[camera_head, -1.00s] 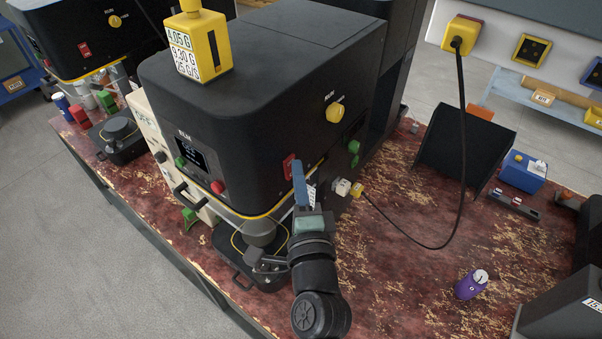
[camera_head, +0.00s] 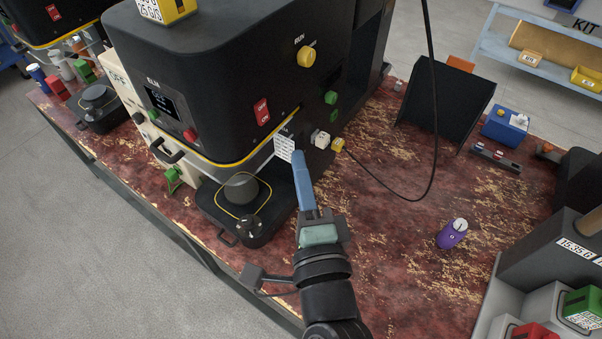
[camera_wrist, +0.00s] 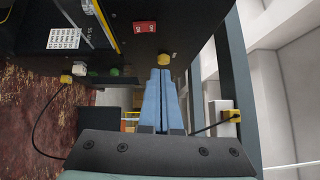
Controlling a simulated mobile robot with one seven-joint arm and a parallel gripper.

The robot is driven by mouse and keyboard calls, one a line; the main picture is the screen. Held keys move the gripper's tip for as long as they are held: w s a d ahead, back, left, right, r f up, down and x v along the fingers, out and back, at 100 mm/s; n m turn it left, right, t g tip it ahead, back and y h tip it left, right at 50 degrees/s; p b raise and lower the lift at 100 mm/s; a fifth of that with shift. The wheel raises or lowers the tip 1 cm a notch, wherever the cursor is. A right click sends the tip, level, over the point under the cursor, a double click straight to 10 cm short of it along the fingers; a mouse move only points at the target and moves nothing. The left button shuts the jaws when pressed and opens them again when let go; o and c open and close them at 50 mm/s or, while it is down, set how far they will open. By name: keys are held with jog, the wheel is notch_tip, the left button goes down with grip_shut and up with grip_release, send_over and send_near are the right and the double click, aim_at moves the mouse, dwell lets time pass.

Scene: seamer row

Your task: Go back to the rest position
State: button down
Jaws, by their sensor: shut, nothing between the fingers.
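My gripper (camera_head: 299,158) is in front of the black seamer (camera_head: 215,75), near its right front corner, above the table. Its blue fingers are together with nothing between them. They also show closed in the wrist view (camera_wrist: 159,75). In the head view the fingers point up and away, near the white label (camera_head: 285,148) on the machine; I cannot tell whether they touch it. The seamer's base (camera_head: 240,205) with its round grey plate is to the left of my gripper.
A black cable (camera_head: 436,130) hangs down and loops to a yellow plug (camera_head: 338,144) on the machine. A black sloped stand (camera_head: 447,100), a blue box (camera_head: 505,127) and a grey bin unit (camera_head: 550,265) are at right.

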jog(key=shift+s+a, duration=0.1)
dwell(0.3)
jog(key=shift+s, duration=0.1)
